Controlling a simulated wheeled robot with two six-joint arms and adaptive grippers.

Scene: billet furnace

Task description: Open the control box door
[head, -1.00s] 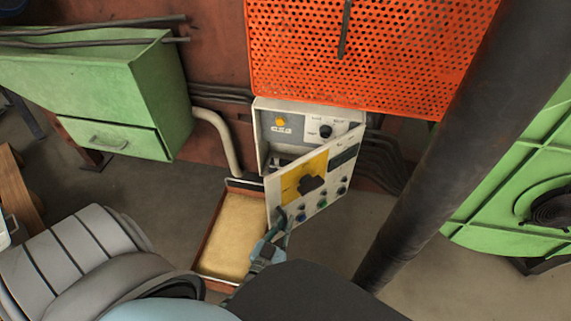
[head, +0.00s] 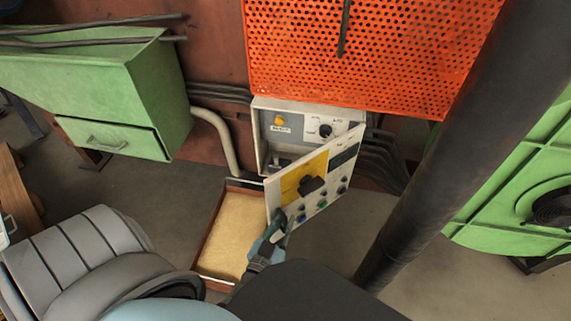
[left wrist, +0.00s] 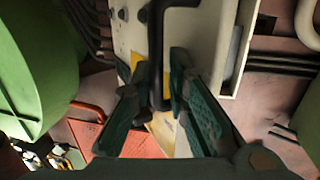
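The control box (head: 264,137) is a pale grey box below an orange mesh panel. Its white door (head: 342,160) stands partly open, swung out and down-left, with a yellow panel, a black knob and coloured buttons. My left gripper (head: 275,232) is at the door's lower left edge. In the left wrist view my left gripper (left wrist: 160,85) has its two teal fingers on either side of the dark bar handle (left wrist: 172,4). A narrow gap shows beside the bar, so the fingers look open around it. My right gripper is not in view.
The orange mesh panel (head: 370,50) hangs above the box. A thick dark pipe (head: 440,150) slants down on the right. A shallow sand-filled tray (head: 203,250) lies below left. Green cabinets stand at left and right. Floor is clear right of the door.

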